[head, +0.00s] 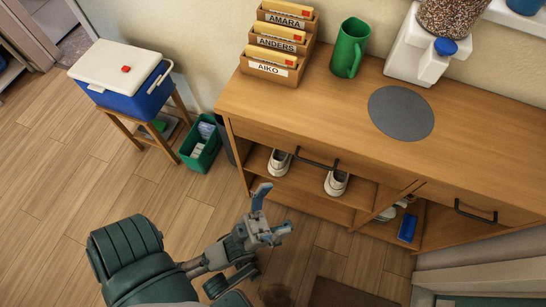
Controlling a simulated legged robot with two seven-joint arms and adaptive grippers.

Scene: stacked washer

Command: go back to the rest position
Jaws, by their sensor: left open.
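My left gripper (272,213) is open and empty. It hangs in front of the wooden sideboard (290,108), over the floor near the lower shelf. The left arm comes in from the bottom left, with a dark green upper link. My right gripper is not in view. No washer shows in the head view.
On the sideboard stand a labelled letter sorter (272,68), a green mug (349,48), a grey round mat (400,113) and a white dispenser (420,55). Shoes (337,184) sit on its shelf. A cooler (124,76) on a stool and a green bin (200,145) stand left. Floor at left is clear.

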